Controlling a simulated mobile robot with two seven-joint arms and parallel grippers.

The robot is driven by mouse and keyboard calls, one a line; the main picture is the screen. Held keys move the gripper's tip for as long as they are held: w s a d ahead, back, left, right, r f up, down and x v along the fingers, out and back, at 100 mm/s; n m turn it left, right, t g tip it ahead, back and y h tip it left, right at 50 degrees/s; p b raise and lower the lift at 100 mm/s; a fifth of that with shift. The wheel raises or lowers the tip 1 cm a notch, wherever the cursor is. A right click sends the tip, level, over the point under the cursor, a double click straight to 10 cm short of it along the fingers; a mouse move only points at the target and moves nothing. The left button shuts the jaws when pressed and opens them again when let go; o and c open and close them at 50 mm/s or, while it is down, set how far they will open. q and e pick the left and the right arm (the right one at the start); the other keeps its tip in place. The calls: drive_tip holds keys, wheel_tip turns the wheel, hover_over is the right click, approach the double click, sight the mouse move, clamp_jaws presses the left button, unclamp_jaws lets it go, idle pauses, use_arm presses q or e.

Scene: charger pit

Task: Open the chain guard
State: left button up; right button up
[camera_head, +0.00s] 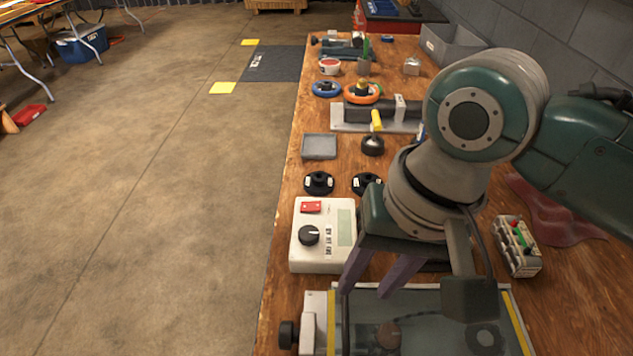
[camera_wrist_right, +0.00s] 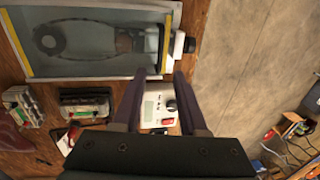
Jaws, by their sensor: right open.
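The chain guard (camera_head: 426,312) is a see-through cover with yellow side stripes at the bottom of the head view. A black knob (camera_head: 288,334) sits at its left end. In the right wrist view the guard (camera_wrist_right: 90,68) lies flat at the upper left, with a dark ring-and-link shape visible beneath it, and its knob (camera_wrist_right: 188,44) at its right end. My right gripper (camera_head: 368,285) is open and empty above the bench, near the guard's edge beside the knob end. In the wrist view its fingertips (camera_wrist_right: 159,74) flank nothing. My left gripper is not in view.
A white control box (camera_head: 318,262) with a dial and red switch stands behind the guard. A battery-like green and grey block (camera_head: 518,247) and a reddish cloth (camera_head: 545,210) lie to the right. Black discs, a tray (camera_head: 319,147) and tools fill the bench farther back. Open floor lies left.

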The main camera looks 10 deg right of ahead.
sight(347, 314)
drive_tip(key=f, duration=0.2)
drive_tip(key=a+f+b, duration=0.1)
drive_tip(key=f, duration=0.1)
drive_tip(key=f+b, duration=0.1)
drive_tip(key=f, duration=0.2)
drive_tip(key=shift+w+a+f, duration=0.1)
drive_tip(key=shift+w+a, duration=0.05)
drive_tip(key=shift+w, duration=0.1)
clamp_jaws()
idle(1.1)
